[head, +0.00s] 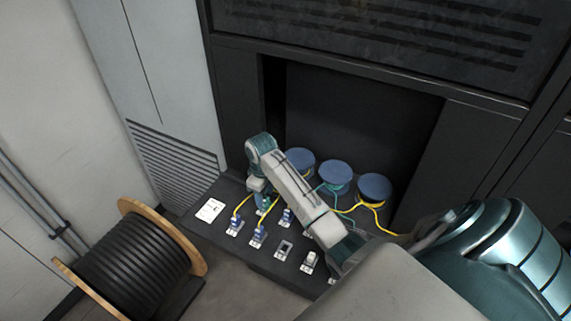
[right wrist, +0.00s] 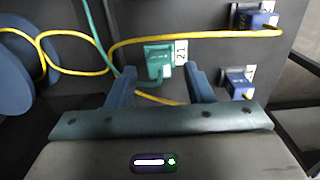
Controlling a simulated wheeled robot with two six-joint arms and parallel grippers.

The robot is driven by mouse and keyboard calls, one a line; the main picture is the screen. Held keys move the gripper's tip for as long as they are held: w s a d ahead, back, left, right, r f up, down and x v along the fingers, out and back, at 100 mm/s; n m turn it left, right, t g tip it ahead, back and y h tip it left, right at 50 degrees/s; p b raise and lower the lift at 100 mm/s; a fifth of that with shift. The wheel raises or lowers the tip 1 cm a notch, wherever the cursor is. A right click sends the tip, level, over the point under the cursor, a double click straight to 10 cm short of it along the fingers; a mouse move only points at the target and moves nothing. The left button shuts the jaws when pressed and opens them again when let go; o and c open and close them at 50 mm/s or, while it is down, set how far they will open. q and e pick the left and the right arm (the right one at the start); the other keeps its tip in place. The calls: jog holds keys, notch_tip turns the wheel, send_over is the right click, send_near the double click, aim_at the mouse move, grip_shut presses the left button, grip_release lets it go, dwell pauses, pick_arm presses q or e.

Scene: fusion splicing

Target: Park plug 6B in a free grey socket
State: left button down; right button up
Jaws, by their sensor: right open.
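My right gripper (head: 262,195) reaches down over the left part of the dark panel. In the right wrist view its fingers (right wrist: 158,88) are spread, with nothing held between them. A green plug (right wrist: 158,62) with a small white label sits just beyond the gap between the fingertips. Blue plugs (head: 234,228) (head: 258,236) with yellow cables sit in a row on the panel, and two blue plugs also show in the right wrist view (right wrist: 254,18). I cannot read 6B on any plug. A grey socket (head: 284,250) looks empty, and another (head: 310,262) stands beside it. My left gripper is not seen.
Blue spools (head: 300,161) (head: 335,177) (head: 374,187) stand along the back of the panel (head: 190,221). Yellow cable (right wrist: 200,35) runs loosely near the fingers. A white card (head: 209,210) lies at the left. A large cable drum (head: 135,255) stands on the floor.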

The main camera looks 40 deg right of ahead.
aim_at(265, 199)
jog(key=shift+f, duration=1.5)
jog(key=shift+r, duration=0.1)
jog(key=shift+c, duration=0.2)
grip_shut()
jog(key=shift+r, duration=2.95)
jog(key=shift+w, duration=0.15)
